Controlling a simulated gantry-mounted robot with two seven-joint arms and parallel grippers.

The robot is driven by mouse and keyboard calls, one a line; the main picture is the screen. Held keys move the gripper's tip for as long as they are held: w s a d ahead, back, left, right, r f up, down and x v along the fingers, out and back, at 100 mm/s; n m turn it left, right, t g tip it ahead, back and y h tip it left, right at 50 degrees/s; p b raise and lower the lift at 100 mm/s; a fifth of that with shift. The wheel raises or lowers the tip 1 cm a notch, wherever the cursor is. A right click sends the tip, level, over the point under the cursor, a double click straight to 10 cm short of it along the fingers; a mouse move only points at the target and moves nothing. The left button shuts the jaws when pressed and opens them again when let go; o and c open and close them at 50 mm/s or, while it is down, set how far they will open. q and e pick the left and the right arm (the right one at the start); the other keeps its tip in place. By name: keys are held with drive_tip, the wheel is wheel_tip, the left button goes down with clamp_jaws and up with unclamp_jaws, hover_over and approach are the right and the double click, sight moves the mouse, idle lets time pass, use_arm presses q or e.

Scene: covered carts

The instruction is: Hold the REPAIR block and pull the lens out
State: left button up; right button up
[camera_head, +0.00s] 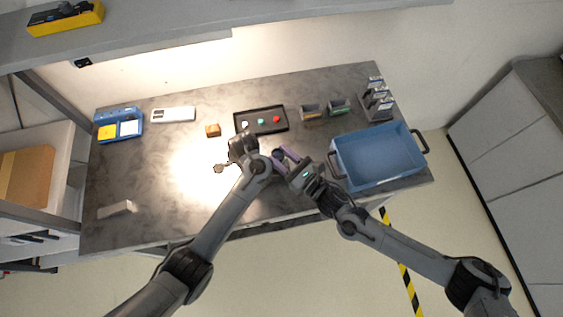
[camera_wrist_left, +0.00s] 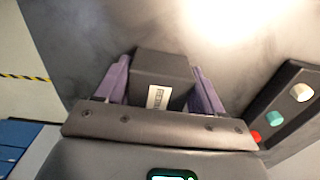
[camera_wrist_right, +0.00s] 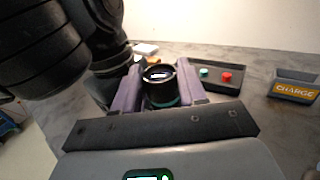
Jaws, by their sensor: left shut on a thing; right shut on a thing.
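The REPAIR block is a dark grey block (camera_wrist_left: 165,70) with a white label, seen in the left wrist view between the purple fingers of my left gripper (camera_wrist_left: 160,85), which is shut on it. No lens shows on the block there. The lens is a black cylinder (camera_wrist_right: 160,85) with a teal ring, upright in the right wrist view between the purple fingers of my right gripper (camera_wrist_right: 157,85), which is shut on it. The block cannot be made out there. In the head view the right gripper (camera_head: 284,160) is beside the left wrist; the left fingers and block are hidden.
A black tray (camera_head: 240,128) with white, green and red pieces lies behind the grippers. An orange-brown block (camera_head: 212,130) is left of it; small bins (camera_head: 312,112) are right of it. A blue crate (camera_head: 375,178) fills the table's right end. The table's left front is mostly clear.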

drive_tip(key=shift+r, duration=1.95)
use_arm(q)
drive_tip(key=o, duration=1.1)
drive_tip(key=shift+o, duration=0.2)
drive_tip(key=shift+r, duration=0.1)
